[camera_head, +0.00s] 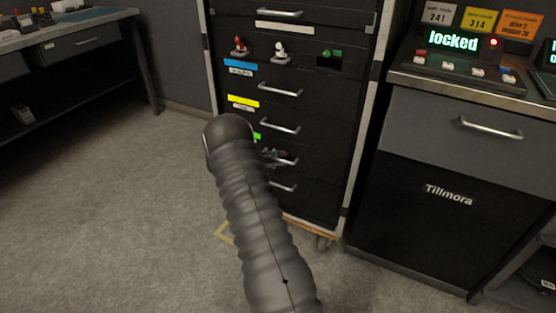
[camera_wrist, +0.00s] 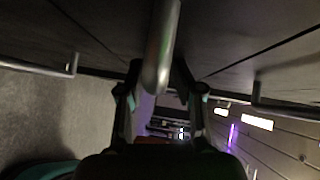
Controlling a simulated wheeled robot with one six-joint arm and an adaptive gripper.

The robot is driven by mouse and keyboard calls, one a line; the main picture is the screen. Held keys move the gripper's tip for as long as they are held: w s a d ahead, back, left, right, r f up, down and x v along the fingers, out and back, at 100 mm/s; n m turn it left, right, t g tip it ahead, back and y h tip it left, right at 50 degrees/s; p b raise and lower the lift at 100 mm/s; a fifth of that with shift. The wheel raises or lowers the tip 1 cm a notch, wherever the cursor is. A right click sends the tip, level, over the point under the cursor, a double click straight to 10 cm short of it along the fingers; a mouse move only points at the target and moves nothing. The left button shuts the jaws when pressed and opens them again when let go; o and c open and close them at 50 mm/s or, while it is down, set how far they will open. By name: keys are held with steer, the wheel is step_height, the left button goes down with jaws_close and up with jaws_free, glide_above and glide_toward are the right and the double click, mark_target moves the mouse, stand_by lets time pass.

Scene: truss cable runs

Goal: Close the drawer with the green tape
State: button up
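The black drawer cabinet (camera_head: 300,205) stands in the middle of the head view. A bit of green tape (camera_head: 257,136) shows on a drawer front below the yellow-taped drawer, mostly hidden behind my ribbed arm. I cannot tell how far that drawer stands out. My gripper (camera_head: 275,157) is small and partly hidden, at a handle (camera_head: 287,160) low on the cabinet. In the wrist view, a metal handle (camera_wrist: 164,45) runs between the two separated fingers of my gripper (camera_wrist: 160,68). A gap seems to show beside the handle; contact is unclear.
Drawers with blue tape (camera_head: 240,66) and yellow tape (camera_head: 243,102) are above. A grey and black Tillmora cabinet (camera_head: 450,200) with a "locked" display (camera_head: 453,41) stands close at the right. A workbench (camera_head: 70,40) is at far left. The carpet (camera_head: 110,200) at left is clear.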

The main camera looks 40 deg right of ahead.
stand_by(0.5)
steer(key=v, duration=1.2)
steer(key=shift+a, duration=0.1)
